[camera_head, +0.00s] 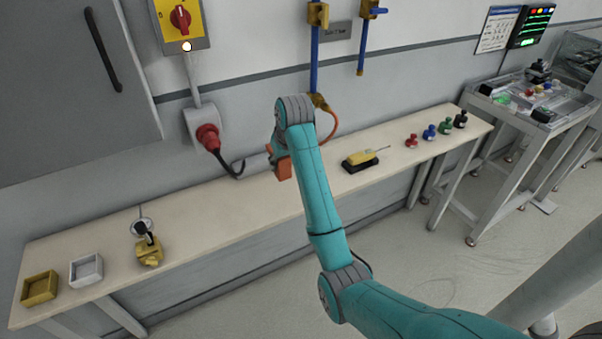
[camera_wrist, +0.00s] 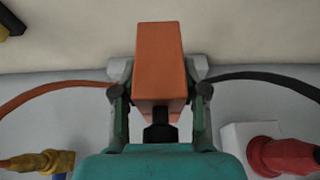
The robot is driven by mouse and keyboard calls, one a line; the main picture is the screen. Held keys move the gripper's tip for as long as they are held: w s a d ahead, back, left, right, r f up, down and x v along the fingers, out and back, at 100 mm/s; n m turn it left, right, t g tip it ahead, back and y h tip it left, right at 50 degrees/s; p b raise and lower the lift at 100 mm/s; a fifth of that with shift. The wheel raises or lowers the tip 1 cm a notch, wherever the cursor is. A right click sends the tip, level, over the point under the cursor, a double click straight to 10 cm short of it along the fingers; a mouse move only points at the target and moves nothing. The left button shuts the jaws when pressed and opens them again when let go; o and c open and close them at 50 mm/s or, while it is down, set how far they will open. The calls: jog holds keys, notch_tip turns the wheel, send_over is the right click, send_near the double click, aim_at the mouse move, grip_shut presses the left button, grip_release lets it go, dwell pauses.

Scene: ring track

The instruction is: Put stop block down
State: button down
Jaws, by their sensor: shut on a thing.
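The stop block appears to be the orange block (camera_head: 283,170), which shows large in the wrist view (camera_wrist: 160,55). My gripper (camera_wrist: 158,78) is shut on it, with one finger on each side. In the head view my gripper (camera_head: 276,150) is partly hidden behind my arm, over the back of the long bench (camera_head: 225,210) near the wall. Whether the block touches the bench top I cannot tell.
On the bench, a yellow-and-black device (camera_head: 361,161) stands to the right, with several small coloured knobs (camera_head: 429,132) beyond. A brass fixture (camera_head: 149,250) and two trays (camera_head: 40,288) stand left. A red plug (camera_head: 208,137) and orange hose (camera_head: 331,128) are close by at the wall.

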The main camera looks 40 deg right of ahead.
jog(key=shift+f, duration=4.8)
jog(key=shift+f, duration=0.1)
jog(key=c, duration=0.6)
grip_release()
